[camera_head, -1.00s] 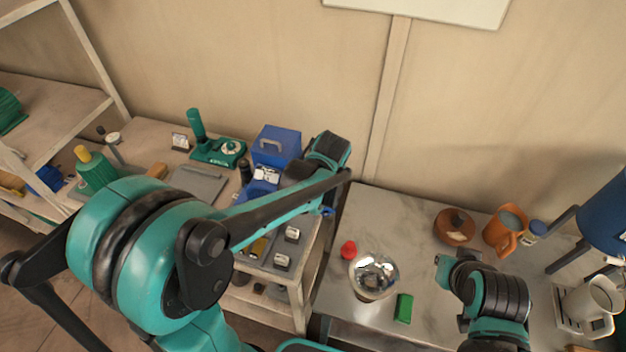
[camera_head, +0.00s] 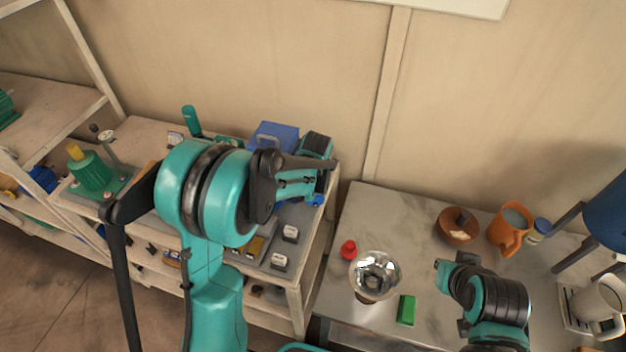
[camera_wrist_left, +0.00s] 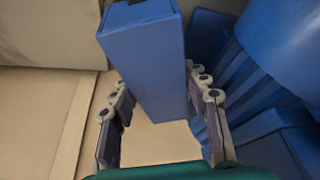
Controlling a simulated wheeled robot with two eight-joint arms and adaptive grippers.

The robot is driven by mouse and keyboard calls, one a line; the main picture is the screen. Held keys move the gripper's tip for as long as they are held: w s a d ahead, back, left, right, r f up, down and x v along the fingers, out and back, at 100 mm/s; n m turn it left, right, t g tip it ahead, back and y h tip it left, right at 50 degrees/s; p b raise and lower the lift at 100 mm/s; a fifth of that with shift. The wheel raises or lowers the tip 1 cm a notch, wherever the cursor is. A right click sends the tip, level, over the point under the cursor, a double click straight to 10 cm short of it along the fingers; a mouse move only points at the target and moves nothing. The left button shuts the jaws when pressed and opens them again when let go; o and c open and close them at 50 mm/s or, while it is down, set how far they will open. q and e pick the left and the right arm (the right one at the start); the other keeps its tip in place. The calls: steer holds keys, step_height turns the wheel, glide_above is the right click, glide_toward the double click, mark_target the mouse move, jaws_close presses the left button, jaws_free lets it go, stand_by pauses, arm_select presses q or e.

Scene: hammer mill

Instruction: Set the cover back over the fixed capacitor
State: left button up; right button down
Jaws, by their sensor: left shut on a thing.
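A blue box (camera_head: 273,137) with a grey handle, which looks like the cover, is at the back of the left bench, partly behind my left arm. In the left wrist view, a blue block-shaped body (camera_wrist_left: 145,60), which I take to be this cover, sits between the fingers of my left gripper (camera_wrist_left: 156,90), which is shut on it. The left gripper's fingers are hidden in the head view. I cannot make out the fixed capacitor; my arm covers that part of the bench. My right gripper (camera_head: 450,264) is over the marble table, its fingers too small to read.
More blue parts (camera_wrist_left: 280,60) stand close on the right in the left wrist view. A silver bowl (camera_head: 376,274), a red piece (camera_head: 348,250), a green block (camera_head: 406,310) and an orange mug (camera_head: 509,228) are on the marble table. A green machine (camera_head: 92,170) stands at far left.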

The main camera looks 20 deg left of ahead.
arm_select(q)
steer(key=shift+f+b, duration=0.5)
steer(key=o, duration=1.3)
steer(key=shift+r, duration=0.1)
steer(key=shift+c, duration=0.2)
